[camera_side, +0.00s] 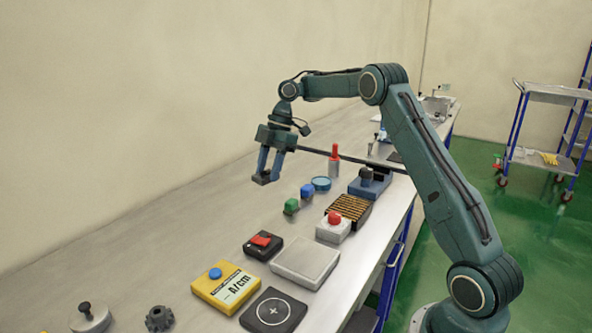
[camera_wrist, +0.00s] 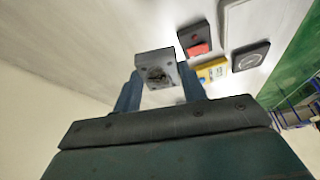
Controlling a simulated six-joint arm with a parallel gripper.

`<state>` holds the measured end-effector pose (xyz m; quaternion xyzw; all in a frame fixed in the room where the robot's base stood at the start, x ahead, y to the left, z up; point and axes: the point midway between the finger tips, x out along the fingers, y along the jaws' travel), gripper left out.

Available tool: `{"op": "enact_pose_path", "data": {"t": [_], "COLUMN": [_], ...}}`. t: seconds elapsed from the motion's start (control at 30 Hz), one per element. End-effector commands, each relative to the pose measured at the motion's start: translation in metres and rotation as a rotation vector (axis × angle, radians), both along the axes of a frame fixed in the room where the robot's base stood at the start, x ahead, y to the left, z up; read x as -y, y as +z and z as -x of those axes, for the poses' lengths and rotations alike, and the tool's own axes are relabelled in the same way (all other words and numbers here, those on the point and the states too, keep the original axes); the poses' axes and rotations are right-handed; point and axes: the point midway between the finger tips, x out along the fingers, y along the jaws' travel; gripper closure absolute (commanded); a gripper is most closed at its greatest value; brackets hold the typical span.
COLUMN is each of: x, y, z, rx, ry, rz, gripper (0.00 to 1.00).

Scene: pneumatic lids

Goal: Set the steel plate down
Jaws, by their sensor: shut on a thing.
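My gripper (camera_side: 270,165) hangs above the grey bench at the left of the arm in the side view, with its fingers pointing down. It is shut on the steel plate, a small grey block-like piece with small holes in its face and a dark rough patch in the middle. In the wrist view the plate (camera_wrist: 152,64) sits between the two fingertips. In the side view it shows small and dark at the fingertips (camera_side: 263,180). It appears clear of the bench top, but the exact height is hard to tell.
The bench (camera_side: 195,215) is bare below and left of my gripper. Nearby stand a green knob (camera_side: 291,207), a blue knob (camera_side: 307,191), a red-topped bottle (camera_side: 334,162), a black box with red switch (camera_side: 262,245), a yellow box (camera_side: 226,288) and a pale flat tray (camera_side: 305,262).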

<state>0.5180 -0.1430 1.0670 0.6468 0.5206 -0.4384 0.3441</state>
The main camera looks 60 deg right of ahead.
Motion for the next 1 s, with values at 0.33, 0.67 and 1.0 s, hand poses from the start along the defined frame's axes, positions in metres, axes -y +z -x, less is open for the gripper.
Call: {"op": "enact_pose_path", "data": {"t": [0.33,0.67,1.0], "x": [0.056,0.1,0.129], "y": [0.048,0.081,0.101], "z": [0.046,0.103,0.166], "rx": [-0.006,-0.005,0.007], "ry": [-0.434,-0.847,-1.22], "rz": [0.004,0.004,0.007], "gripper": [0.93,0.93,0.93]}}
